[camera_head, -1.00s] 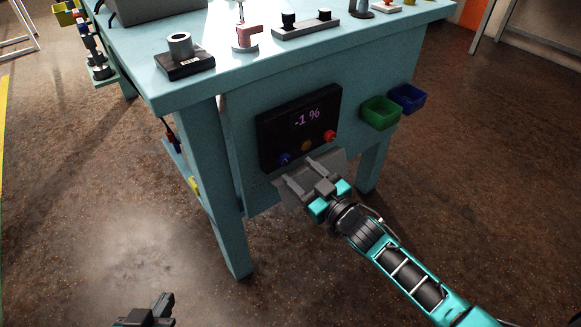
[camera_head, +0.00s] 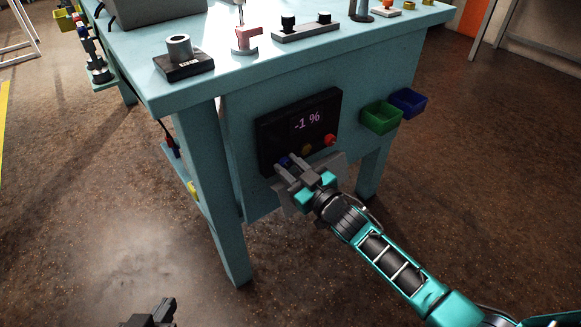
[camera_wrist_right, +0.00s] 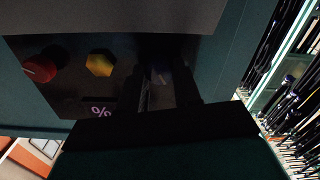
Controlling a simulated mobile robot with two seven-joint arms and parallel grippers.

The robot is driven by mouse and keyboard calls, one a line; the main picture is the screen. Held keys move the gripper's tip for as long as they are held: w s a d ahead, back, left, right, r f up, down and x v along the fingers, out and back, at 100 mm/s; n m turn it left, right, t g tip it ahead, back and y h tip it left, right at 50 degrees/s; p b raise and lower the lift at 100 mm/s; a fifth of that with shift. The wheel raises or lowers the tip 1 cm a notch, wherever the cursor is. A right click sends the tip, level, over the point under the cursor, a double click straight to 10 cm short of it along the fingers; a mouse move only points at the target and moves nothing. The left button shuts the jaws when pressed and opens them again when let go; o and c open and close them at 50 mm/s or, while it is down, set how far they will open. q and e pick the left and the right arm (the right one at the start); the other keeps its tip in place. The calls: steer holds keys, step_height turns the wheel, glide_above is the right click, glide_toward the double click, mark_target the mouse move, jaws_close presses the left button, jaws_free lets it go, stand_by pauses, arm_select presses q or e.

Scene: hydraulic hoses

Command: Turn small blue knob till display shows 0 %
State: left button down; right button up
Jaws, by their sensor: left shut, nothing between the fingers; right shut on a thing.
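The black display panel (camera_head: 298,125) on the side of the teal table reads "-1 %" (camera_head: 307,120). Below the reading are a small blue knob (camera_head: 284,161), a yellow knob (camera_head: 307,149) and a red knob (camera_head: 330,139). My right gripper (camera_head: 287,165) reaches the panel and is shut on the blue knob, which its fingers partly cover. In the right wrist view the blue knob is dark between the fingers; the yellow knob (camera_wrist_right: 99,63) and red knob (camera_wrist_right: 39,69) are clear. My left gripper (camera_head: 162,310) is low at the bottom edge, shut and empty, away from the table.
A green bin (camera_head: 381,117) and a blue bin (camera_head: 408,102) hang right of the panel. Several fixtures stand on the tabletop (camera_head: 215,85). The floor in front is clear.

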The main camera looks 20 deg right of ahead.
steer(key=c, duration=0.4)
steer(key=shift+n, duration=0.6)
steer(key=shift+c, duration=0.3)
arm_select(q)
steer(key=shift+a+r, duration=0.15)
arm_select(e)
steer(key=o, duration=1.1)
steer(key=shift+c, duration=0.2)
steer(key=shift+s, duration=0.1)
arm_select(q)
steer(key=p, duration=0.1)
steer(key=r+p, duration=0.1)
steer(key=p, duration=0.1)
steer(key=shift+s+a+r+p, duration=0.25)
steer(key=shift+a+r+p, duration=0.05)
steer(key=shift+a+r, duration=0.05)
arm_select(e)
steer(key=v, duration=1.2)
steer(key=shift+s, duration=0.35)
steer(key=shift+d, duration=0.1)
